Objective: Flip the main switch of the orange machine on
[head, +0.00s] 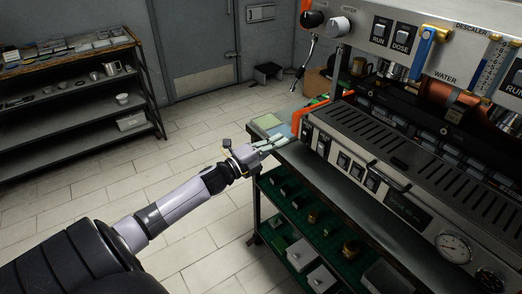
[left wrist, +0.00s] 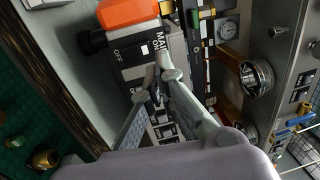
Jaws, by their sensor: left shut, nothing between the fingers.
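The orange machine (head: 375,165) stands on a bench at the right of the head view, with a row of switches along its steel front. In the left wrist view, its main switch panel (left wrist: 130,72) carries the words MAIN, ON and OFF, below an orange part (left wrist: 128,12). I cannot tell which way the main switch is set. My left gripper (head: 275,145) is at the bench's left end, just left of the machine's front corner. In the left wrist view its fingers (left wrist: 160,86) are shut and empty, close in front of the panel, partly hiding it. Contact is unclear. My right gripper is not in view.
Green and pale booklets (head: 267,124) lie on the bench corner behind my left gripper. A lower shelf (head: 285,228) below holds several small parts. A shelving rack (head: 75,95) stands at the far left. The tiled floor (head: 165,165) between is clear.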

